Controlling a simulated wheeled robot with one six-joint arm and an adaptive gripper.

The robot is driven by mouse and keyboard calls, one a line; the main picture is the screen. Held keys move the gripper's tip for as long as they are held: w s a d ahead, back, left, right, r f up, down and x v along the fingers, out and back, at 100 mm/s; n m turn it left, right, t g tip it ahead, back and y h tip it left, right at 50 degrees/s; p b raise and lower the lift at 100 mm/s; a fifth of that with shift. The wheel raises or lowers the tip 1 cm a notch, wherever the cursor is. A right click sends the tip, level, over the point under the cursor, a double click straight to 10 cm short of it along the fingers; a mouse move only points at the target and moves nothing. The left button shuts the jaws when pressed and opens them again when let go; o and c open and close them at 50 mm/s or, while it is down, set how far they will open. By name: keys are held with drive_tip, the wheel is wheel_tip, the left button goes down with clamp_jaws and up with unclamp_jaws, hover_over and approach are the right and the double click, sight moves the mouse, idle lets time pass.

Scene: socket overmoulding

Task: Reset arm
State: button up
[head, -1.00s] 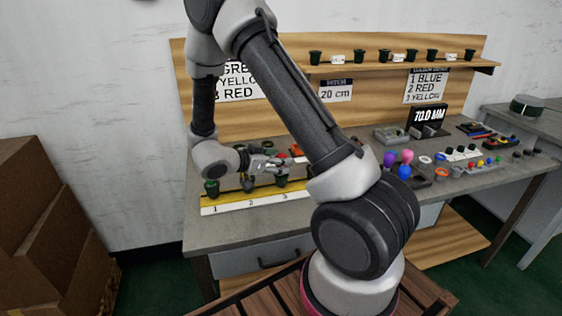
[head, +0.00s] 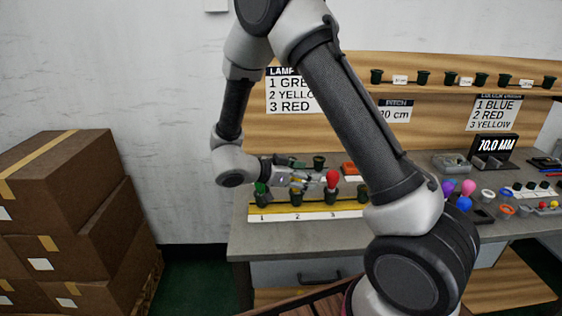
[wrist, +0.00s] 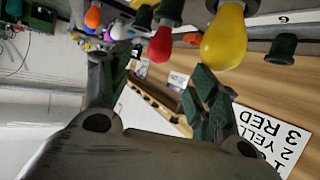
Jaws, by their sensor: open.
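My gripper (head: 305,181) is at the left part of the workbench, just above the yellow and white numbered strip (head: 290,216). In the wrist view its two fingers (wrist: 160,88) are spread apart with nothing between them. A red lamp (head: 333,180) stands upright in a dark socket at position 3, and a green lamp (head: 261,187) stands at position 1. A yellow lamp (wrist: 222,38) shows large in the wrist view beside the red lamp (wrist: 160,44); in the head view my gripper hides it. My arm covers the middle of the bench.
Stacked cardboard boxes (head: 70,200) stand on the floor at left. A shelf (head: 450,86) with several dark sockets is behind the bench. Floor between boxes and bench is clear.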

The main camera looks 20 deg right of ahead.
drive_tip(key=w+r+n+t+y, duration=0.2)
drive_tip(key=w+r+t+y, duration=0.35)
drive_tip(key=w, duration=0.35)
drive_tip(key=a+r+n+t+y, duration=0.4)
drive_tip(key=r+n+y, duration=0.25)
drive_tip(key=r, duration=0.55)
drive_tip(key=s+r+n+g+y, duration=0.35)
drive_tip(key=s+n+y, duration=0.2)
drive_tip(key=s, duration=0.85)
drive_tip(key=s+d+n+g+h, duration=0.1)
drive_tip(key=s+d+g+h, duration=0.1)
drive_tip(key=s+d, duration=0.3)
drive_tip(key=s+d+f+n+g+h, duration=0.1)
drive_tip(key=s+d, duration=0.3)
drive_tip(key=s, duration=0.8)
drive_tip(key=shift+d+f+g+h, duration=0.2)
drive_tip(key=shift+d+g+h, duration=0.2)
drive_tip(key=shift+g+h, duration=0.2)
